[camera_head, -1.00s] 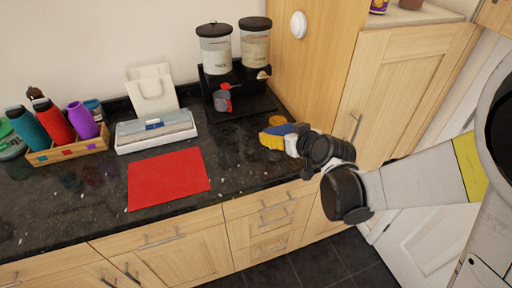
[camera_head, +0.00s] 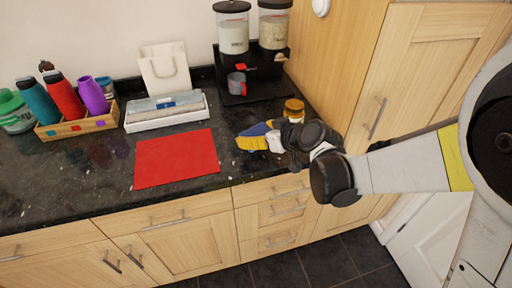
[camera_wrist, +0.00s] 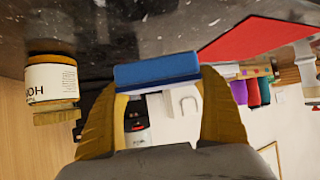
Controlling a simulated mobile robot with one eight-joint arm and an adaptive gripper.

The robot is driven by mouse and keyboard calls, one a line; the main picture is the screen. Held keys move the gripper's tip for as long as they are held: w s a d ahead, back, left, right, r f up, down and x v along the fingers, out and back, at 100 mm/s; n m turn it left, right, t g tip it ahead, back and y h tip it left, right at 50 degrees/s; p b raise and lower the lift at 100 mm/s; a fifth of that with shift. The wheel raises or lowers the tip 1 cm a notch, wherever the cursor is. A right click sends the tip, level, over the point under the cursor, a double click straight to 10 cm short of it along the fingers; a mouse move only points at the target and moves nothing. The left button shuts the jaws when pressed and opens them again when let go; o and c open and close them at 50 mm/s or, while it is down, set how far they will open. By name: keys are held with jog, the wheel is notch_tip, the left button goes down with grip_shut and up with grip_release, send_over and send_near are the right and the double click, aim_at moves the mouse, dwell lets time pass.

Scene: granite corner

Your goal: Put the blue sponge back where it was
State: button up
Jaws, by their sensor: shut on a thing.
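The blue sponge (camera_wrist: 157,70) is a small block between my gripper's two yellow fingers in the wrist view. In the head view, my gripper (camera_head: 254,139) is over the counter, right of the red mat (camera_head: 178,158), with the sponge's blue edge (camera_head: 258,129) showing beside the yellow finger. The fingers are shut on the sponge, also seen at close range in the wrist view (camera_wrist: 160,92). I cannot tell whether the sponge touches the dark counter (camera_head: 75,183). Most of it is hidden by the fingers in the head view.
A honey jar (camera_head: 294,110) stands close behind my gripper, by the tall cabinet. A canister stand (camera_head: 250,80) is at the back. A white box (camera_head: 166,112), paper bag (camera_head: 164,72) and bottle crate (camera_head: 78,125) are left. Counter around the mat is clear.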

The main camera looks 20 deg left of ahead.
notch_tip(320, 180, down, 4)
jog(key=shift+a+f+b, duration=0.1)
jog(key=shift+f+b, duration=0.05)
jog(key=shift+b, duration=1)
jog(key=o, duration=0.9)
jog(key=shift+o, duration=0.2)
jog(key=shift+r, duration=0.25)
jog(key=p+v, duration=0.4)
jog(key=v, duration=0.8)
jog(key=shift+f, duration=0.1)
